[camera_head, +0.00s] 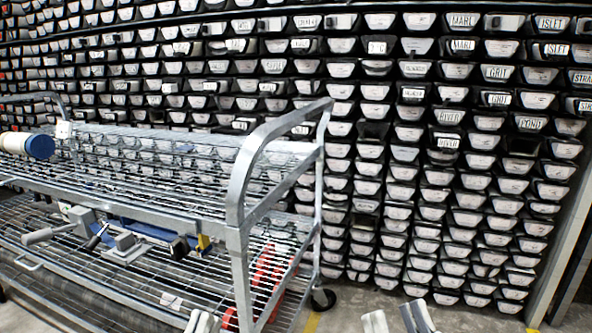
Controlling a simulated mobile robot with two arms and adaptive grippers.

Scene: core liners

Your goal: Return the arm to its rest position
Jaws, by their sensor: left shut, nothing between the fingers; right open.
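My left gripper (202,321) shows only as grey fingertips at the bottom edge, in front of the cart's lower shelf. Its fingers are together with nothing seen between them. My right gripper (397,320) shows at the bottom edge, right of the cart, over the floor. Its fingers are apart and nothing is seen between them. The rest of both arms is out of the picture.
A metal wire-shelf cart (238,240) fills the left, with a curved end handle and a caster (323,299). A blue-capped roll (40,146) lies on its upper shelf. Tools (125,241) lie below. A wall of labelled liners (450,140) stands behind. Some floor (350,308) is clear.

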